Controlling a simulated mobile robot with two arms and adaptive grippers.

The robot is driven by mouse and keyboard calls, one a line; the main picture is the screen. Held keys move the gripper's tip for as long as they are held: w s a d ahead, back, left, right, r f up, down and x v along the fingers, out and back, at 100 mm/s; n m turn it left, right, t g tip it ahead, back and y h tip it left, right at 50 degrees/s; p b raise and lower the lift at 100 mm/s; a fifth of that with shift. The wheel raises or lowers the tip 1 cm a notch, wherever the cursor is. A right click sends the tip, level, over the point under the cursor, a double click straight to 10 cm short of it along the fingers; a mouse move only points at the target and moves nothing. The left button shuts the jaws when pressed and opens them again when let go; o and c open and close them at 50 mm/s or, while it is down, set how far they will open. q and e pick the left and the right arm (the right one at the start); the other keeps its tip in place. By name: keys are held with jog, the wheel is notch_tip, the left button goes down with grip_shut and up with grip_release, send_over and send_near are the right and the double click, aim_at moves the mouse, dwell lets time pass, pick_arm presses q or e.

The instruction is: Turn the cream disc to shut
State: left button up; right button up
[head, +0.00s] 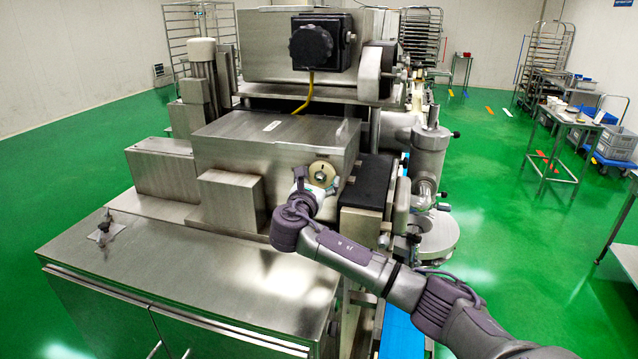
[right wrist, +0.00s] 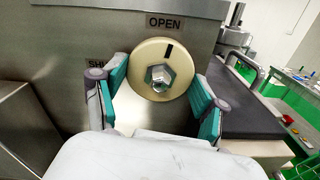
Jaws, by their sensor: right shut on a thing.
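The cream disc (head: 321,171) is on the front face of the steel machine housing. In the right wrist view the disc (right wrist: 149,57) has a hex nut (right wrist: 160,77) at its centre. Its black mark (right wrist: 169,50) is near the top, a little right of centre, under the OPEN label (right wrist: 166,22). A partly hidden label starting "SH" (right wrist: 99,64) is at the left. My left gripper is not in view.
A dark belt (right wrist: 235,112) lies just right of the disc. A steel cabinet top (head: 210,270) spreads below and left of it. A steel block (head: 228,200) juts out to the disc's left.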

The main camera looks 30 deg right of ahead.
jog(key=m+b, duration=0.2)
jog(key=m, duration=0.1)
jog(key=m+b, duration=0.1)
jog(key=shift+f+m, duration=0.3)
jog(key=m+b, duration=0.3)
jog(key=shift+m, duration=0.3)
jog(key=m+b, duration=0.4)
jog(key=m, duration=0.1)
jog(key=shift+r+m+b, duration=0.15)
jog(key=shift+m+b, duration=0.75)
jog(key=shift+m, duration=0.3)
jog(key=o, duration=1.2)
jog(key=shift+r, duration=0.1)
